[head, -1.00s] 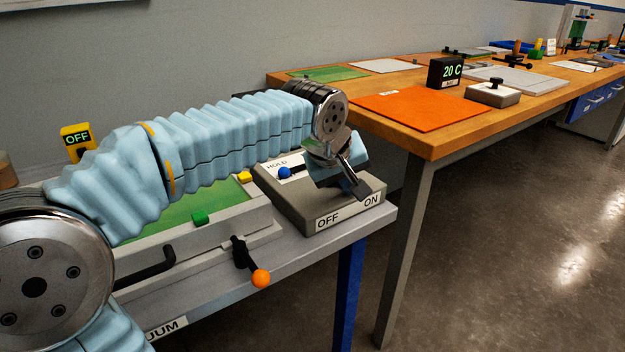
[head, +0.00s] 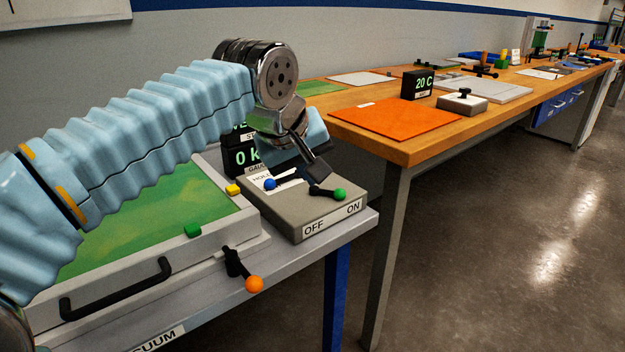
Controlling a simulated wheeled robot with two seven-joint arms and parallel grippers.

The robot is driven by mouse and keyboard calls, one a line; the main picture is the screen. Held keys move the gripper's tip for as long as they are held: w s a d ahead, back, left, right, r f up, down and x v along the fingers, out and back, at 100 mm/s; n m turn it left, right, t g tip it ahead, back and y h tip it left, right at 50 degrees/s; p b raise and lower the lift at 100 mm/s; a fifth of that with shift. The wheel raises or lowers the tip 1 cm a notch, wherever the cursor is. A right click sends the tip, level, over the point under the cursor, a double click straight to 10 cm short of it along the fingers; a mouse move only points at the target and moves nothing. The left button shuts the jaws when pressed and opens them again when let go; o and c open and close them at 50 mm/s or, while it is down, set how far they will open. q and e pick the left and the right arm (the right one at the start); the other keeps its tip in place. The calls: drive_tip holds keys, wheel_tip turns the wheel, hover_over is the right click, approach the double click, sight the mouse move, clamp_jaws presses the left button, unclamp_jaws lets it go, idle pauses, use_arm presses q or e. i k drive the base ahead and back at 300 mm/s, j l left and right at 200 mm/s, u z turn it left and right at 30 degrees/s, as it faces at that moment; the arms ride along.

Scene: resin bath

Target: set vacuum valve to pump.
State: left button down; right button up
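A grey valve box (head: 320,218) sits at the right end of the near bench. Its front is labelled OFF and ON. A lever with a blue knob (head: 270,184) lies beside a white label reading HOLD, whose other words are hidden. A lever with a green knob (head: 339,194) points toward the ON side. My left gripper (head: 318,170) hangs over the back of the box, near both levers. One dark finger shows; whether it touches a lever or is open I cannot tell. My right gripper is not in view.
A dark display (head: 240,156) stands behind the box, partly hidden by my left arm. A green-topped bath (head: 140,220) with a black handle fills the bench. An orange-knobbed lever (head: 254,284) juts from its front. A wooden table (head: 405,152) with an orange sheet stands behind right.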

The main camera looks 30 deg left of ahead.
sight(268, 184)
drive_tip(key=k, duration=1)
